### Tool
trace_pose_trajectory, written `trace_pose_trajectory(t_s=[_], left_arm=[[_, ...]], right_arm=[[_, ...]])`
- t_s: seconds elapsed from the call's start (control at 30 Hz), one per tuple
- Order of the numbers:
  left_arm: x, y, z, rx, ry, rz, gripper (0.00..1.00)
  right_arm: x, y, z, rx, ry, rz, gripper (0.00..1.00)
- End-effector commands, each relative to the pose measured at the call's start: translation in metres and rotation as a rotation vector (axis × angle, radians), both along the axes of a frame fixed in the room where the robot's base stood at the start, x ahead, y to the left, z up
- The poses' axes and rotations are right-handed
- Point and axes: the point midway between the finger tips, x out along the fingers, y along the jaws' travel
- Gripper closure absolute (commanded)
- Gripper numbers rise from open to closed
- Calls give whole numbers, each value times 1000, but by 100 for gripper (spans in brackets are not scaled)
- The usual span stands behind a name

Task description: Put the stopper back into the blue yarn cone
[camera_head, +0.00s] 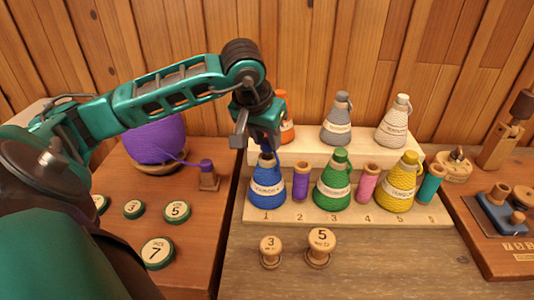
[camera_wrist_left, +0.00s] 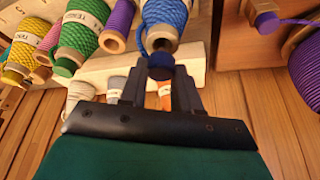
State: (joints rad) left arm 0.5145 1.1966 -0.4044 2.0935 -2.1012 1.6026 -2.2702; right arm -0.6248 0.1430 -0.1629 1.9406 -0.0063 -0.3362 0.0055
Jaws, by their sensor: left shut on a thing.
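The blue yarn cone (camera_head: 267,187) stands upright at the left end of the front step of the rack, over number 1. In the left wrist view the blue yarn cone (camera_wrist_left: 167,14) shows a tan open rim at its top. My left gripper (camera_head: 265,146) is above the cone, pointing down. It is shut on a dark blue stopper (camera_wrist_left: 160,67), which sits between the fingertips beside the cone's rim. I cannot tell whether stopper and rim touch. In the head view the stopper is mostly hidden by the fingers. My right gripper is not in view.
A purple spool (camera_head: 301,184) stands close beside the blue cone, then a green cone (camera_head: 332,183), a pink spool (camera_head: 367,184) and a yellow cone (camera_head: 402,184). Grey and cream cones stand on the back step. Two wooden knobs (camera_head: 319,248) stand in front of the rack (camera_head: 300,216).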

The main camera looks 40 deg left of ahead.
Motion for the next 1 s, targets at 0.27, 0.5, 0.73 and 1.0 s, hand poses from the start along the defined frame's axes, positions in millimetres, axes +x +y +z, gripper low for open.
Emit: trace_pose_trajectory(t_s=[0.27, 0.5, 0.73, 1.0], left_arm=[[0, 0, -13, 0, 0, 0, 96], [0, 0, -23, 1, 1, 0, 96], [0, 0, -20, 0, 0, 0, 47], [0, 0, -20, 0, 0, 0, 38]], right_arm=[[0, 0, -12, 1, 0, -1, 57], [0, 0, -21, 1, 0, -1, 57], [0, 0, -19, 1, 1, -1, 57], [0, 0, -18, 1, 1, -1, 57]])
